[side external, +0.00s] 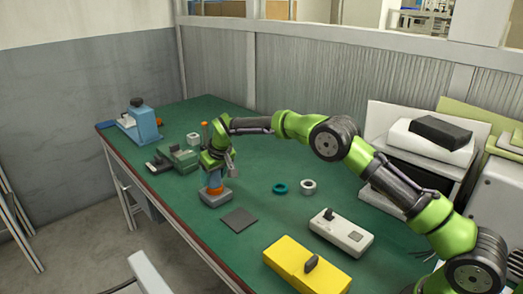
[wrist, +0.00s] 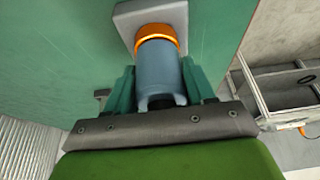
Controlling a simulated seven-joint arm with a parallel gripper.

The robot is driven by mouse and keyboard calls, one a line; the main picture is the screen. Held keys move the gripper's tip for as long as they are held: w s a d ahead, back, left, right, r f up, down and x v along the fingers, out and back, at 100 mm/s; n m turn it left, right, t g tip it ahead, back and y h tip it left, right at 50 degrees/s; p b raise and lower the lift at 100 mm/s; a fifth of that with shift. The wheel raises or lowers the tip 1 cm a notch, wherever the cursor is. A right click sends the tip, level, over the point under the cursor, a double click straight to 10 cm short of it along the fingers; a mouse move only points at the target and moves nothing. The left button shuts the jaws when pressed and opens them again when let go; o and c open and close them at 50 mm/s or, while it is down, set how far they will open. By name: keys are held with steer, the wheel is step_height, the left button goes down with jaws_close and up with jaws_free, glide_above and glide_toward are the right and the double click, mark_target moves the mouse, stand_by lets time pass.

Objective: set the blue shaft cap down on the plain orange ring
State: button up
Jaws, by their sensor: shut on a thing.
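The blue shaft cap (wrist: 165,78) is a blue-grey cylinder between the teal fingers of my gripper (wrist: 162,88) in the wrist view. My gripper (side external: 214,172) is shut on it and points down at the table in the side view. The plain orange ring (wrist: 157,38) is at the cap's far end, on a grey square base (wrist: 127,16). In the side view the orange ring (side external: 214,190) sits low on the grey base (side external: 216,199), directly below my gripper. The cap and ring look lined up and very close; I cannot tell whether they touch.
A dark square pad (side external: 239,219) lies just in front of the base. A teal ring (side external: 280,188) and a pale ring (side external: 308,186) lie to the right. A yellow box (side external: 300,268) and white device (side external: 341,235) are nearer the front.

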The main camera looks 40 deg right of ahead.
steer(key=shift+f, duration=0.1)
steer(key=o, duration=0.9)
steer(key=shift+v, duration=5.5)
steer(key=s+d+r+m+t, duration=0.1)
steer(key=s+r, duration=0.1)
steer(key=s, duration=1)
steer(key=s+r+m+t+y, duration=0.1)
steer(key=s+r, duration=0.2)
steer(key=s, duration=1)
steer(key=s+d+r+m+y, duration=0.1)
steer(key=s+r+m, duration=0.1)
steer(key=s, duration=1.1)
steer(key=shift+s+d+r+t, duration=0.2)
steer(key=shift+d+r+t, duration=0.2)
steer(key=shift+r, duration=0.25)
